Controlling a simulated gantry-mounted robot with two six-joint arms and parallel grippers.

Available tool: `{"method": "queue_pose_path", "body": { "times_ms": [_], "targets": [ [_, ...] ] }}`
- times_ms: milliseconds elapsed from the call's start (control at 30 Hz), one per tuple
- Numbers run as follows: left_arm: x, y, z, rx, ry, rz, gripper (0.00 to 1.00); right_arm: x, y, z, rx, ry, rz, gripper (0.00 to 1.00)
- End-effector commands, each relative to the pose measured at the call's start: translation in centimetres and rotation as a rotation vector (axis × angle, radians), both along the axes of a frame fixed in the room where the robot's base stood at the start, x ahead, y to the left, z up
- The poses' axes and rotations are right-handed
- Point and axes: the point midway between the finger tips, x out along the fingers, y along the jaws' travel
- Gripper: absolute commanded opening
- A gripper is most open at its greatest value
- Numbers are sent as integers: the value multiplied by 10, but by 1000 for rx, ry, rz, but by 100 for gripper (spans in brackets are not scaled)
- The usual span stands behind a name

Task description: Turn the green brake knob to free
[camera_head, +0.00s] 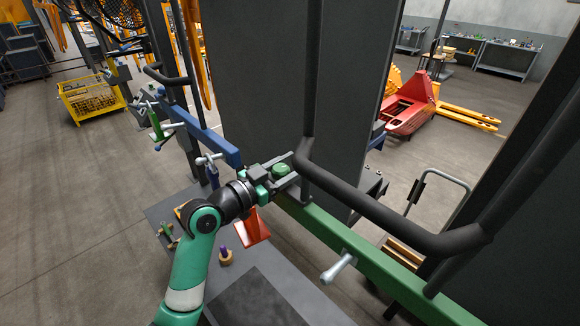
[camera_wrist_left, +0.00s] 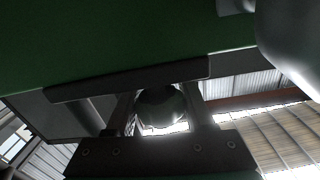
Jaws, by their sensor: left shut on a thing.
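The green brake knob (camera_head: 281,170) is a small round knob at the upper left end of the green beam (camera_head: 330,228). My left gripper (camera_head: 284,169) comes in from the left and is shut on the knob, with one finger on either side. In the left wrist view the knob (camera_wrist_left: 162,106) shows dark and round between the two fingers, below the green underside of the beam (camera_wrist_left: 110,40). Markings that would tell the knob's setting are not visible. My right gripper is in neither view.
A black tubular handle (camera_head: 385,210) runs close above the beam, just right of my gripper. A grey T-shaped handle (camera_head: 338,268) sticks out of the beam. A blue beam (camera_head: 205,135) is at left. A red pallet jack (camera_head: 410,105) stands far behind.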

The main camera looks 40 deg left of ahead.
Motion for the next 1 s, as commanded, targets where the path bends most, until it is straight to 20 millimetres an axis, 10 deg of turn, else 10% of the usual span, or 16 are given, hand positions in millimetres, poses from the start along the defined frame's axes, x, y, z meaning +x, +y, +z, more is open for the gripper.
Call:
{"method": "queue_pose_path", "body": {
  "times_ms": [567, 600, 767, 1000],
  "targets": [
    [0, -2, -2, 0, 6, -50, 0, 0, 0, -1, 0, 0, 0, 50],
    [0, -2, -2, 0, 6, -50, 57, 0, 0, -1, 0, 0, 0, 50],
    [0, -2, -1, -1, 4, -49, 83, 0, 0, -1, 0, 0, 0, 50],
    [0, -2, -1, -1, 3, -49, 83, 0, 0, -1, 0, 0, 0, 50]
  ]
}}
